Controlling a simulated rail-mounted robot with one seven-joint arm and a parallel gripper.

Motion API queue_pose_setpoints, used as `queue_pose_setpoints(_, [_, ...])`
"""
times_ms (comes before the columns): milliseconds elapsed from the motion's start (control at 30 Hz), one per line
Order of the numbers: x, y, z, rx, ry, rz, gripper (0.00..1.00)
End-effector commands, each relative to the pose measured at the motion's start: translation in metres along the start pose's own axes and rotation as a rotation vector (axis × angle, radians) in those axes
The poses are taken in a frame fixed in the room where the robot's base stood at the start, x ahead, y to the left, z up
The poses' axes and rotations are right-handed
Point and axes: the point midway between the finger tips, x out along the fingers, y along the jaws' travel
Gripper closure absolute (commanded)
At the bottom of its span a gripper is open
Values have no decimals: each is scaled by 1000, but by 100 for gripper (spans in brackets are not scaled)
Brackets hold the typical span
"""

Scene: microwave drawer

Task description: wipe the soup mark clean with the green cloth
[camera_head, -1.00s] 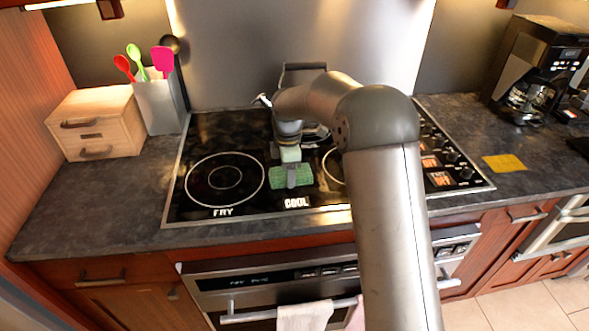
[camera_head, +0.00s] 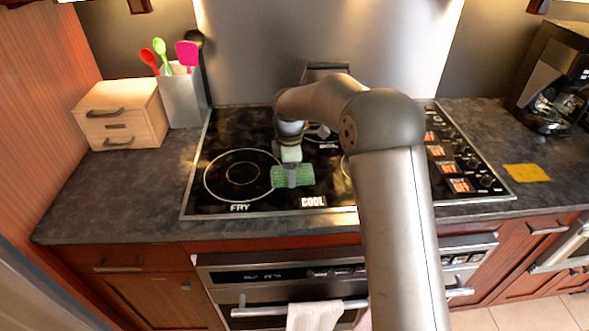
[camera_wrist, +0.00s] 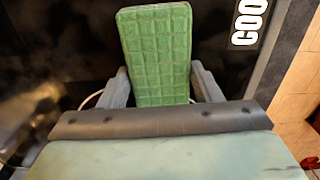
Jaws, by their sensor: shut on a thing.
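The green cloth (camera_head: 304,177) is a quilted-looking green pad at the front middle of the black cooktop (camera_head: 262,204), right of the FRY ring and above the COOL label. My gripper (camera_head: 291,170) is shut on it. In the wrist view the cloth (camera_wrist: 158,52) sticks out between the two grey fingers of my gripper (camera_wrist: 160,88). I cannot tell whether the cloth touches the glass. I cannot clearly make out the soup mark. Cloudy brownish patches show on the glass, and a blurred tan patch shows at left in the wrist view; these may be reflections.
A wooden drawer box (camera_head: 122,114) and a utensil holder (camera_head: 183,98) stand left of the cooktop. A yellow square (camera_head: 526,173) lies on the right counter near a coffee maker (camera_head: 556,85). Knobs (camera_head: 470,162) line the cooktop's right side. An oven handle with a towel (camera_head: 314,316) is below.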

Motion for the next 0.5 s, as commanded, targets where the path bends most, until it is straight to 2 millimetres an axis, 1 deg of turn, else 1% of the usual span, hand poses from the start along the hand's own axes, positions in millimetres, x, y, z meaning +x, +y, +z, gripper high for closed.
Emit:
queue_pose_setpoints(167, [0, 0, 0, 0, 0, -1, 71])
queue_pose_setpoints(267, [-3, 0, 0, 0, 0, -1, 71])
queue_pose_setpoints(500, [-26, 0, 1, 1, 0, 0, 71])
